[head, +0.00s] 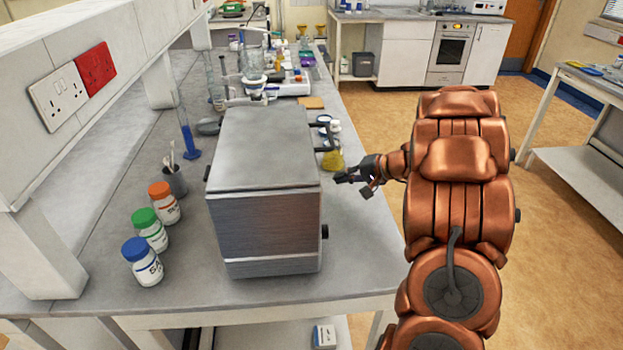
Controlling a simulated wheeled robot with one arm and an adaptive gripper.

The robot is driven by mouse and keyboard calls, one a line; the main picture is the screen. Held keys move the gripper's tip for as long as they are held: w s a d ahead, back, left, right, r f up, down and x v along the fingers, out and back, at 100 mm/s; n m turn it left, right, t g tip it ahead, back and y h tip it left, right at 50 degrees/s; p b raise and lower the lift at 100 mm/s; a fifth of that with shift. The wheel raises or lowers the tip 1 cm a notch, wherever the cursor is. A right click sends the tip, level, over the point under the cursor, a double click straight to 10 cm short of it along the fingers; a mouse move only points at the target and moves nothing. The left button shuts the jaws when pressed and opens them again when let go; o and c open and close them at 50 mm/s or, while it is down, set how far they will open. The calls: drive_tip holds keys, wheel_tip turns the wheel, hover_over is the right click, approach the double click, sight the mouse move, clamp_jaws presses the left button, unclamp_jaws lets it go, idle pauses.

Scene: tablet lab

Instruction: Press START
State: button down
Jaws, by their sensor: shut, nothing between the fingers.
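No START button shows in the head view. A metal box-shaped machine (265,235) stands on the lab bench, with its top and one plain side toward me. A black knob shows low on its right side. Any face with labels or buttons is turned away or hidden. My gripper (352,184) is shut and empty. It is just right of the machine's far right edge, near a yellow-filled flask (333,160), and appears apart from the machine.
Three bottles with blue, green and orange caps (144,262) stand left of the machine. A blue-based cylinder (190,150) and a beaker (174,182) are behind them. Glassware crowds the far bench. A shelf with sockets (60,97) overhangs the left.

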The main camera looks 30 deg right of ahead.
drive_tip(key=a, duration=0.1)
drive_tip(key=w+a+b, duration=0.1)
drive_tip(key=a, duration=0.1)
drive_tip(key=shift+w+f, duration=0.15)
drive_tip(key=shift+w+a+b, duration=0.3)
drive_tip(key=shift+a+b, duration=0.05)
drive_tip(key=shift+a, duration=0.3)
drive_tip(key=shift+a+b, duration=0.25)
drive_tip(key=shift+b, duration=0.1)
idle(0.7)
drive_tip(key=shift+w+a+b, duration=0.25)
drive_tip(key=shift+a+b, duration=0.25)
drive_tip(key=shift+b, duration=0.1)
idle(1.1)
drive_tip(key=shift+d, duration=0.1)
drive_tip(key=shift+s+d, duration=0.3)
drive_tip(key=shift+d, duration=0.3)
